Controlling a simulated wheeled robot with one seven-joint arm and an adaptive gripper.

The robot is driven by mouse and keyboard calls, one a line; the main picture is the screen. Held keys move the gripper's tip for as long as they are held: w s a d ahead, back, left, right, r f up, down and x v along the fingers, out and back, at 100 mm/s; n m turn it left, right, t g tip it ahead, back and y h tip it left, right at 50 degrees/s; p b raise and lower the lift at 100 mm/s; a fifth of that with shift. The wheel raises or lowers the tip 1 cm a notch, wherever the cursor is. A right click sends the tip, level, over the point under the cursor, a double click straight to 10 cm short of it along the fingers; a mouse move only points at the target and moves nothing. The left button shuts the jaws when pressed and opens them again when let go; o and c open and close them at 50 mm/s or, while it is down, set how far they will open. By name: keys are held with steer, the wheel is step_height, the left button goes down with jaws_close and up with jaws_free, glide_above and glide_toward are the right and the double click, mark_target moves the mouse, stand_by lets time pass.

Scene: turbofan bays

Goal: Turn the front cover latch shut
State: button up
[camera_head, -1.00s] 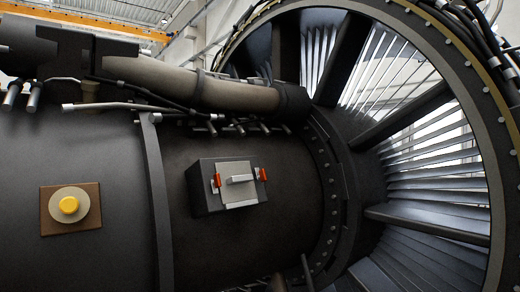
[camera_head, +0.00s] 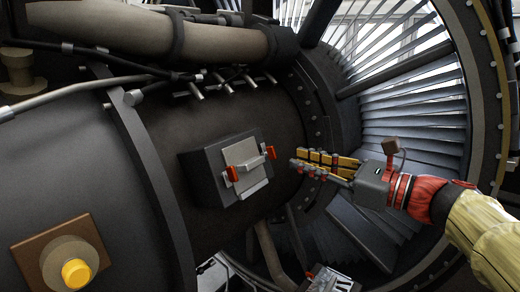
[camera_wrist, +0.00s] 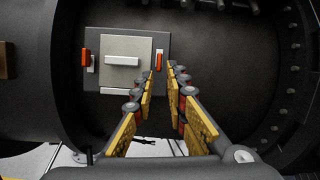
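A dark box (camera_head: 200,178) sits on the engine casing, with a pale cover plate (camera_head: 252,185) on its face. The cover carries a grey bar handle (camera_head: 250,163). Orange-red latches flank it: a left latch (camera_head: 232,173) and a right latch (camera_head: 271,152). In the wrist view the left latch (camera_wrist: 87,60) and right latch (camera_wrist: 159,60) both stand roughly upright. Which one is the front cover latch I cannot tell. My gripper (camera_head: 300,164) is right of the box, apart from it. In the wrist view its yellow-padded fingers (camera_wrist: 163,76) are spread and empty, pointing towards the right latch.
A yellow knob (camera_head: 76,272) on a brown plate (camera_head: 38,242) is at lower left. A thick pipe (camera_head: 140,32) runs above the box. The finned fan ring (camera_head: 415,110) rises behind my arm. Bare casing lies between my fingers and the box.

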mark_target(275, 153)
steer(key=shift+m, duration=0.7)
steer(key=p+x, duration=0.1)
steer(key=x, duration=0.2)
steer(key=p+x, duration=0.1)
steer(key=x, duration=0.3)
steer(key=shift+s+r, duration=0.1)
steer(key=shift+r, duration=0.1)
steer(key=shift+a, duration=0.1)
steer(key=shift+c, duration=0.6)
jaws_close()
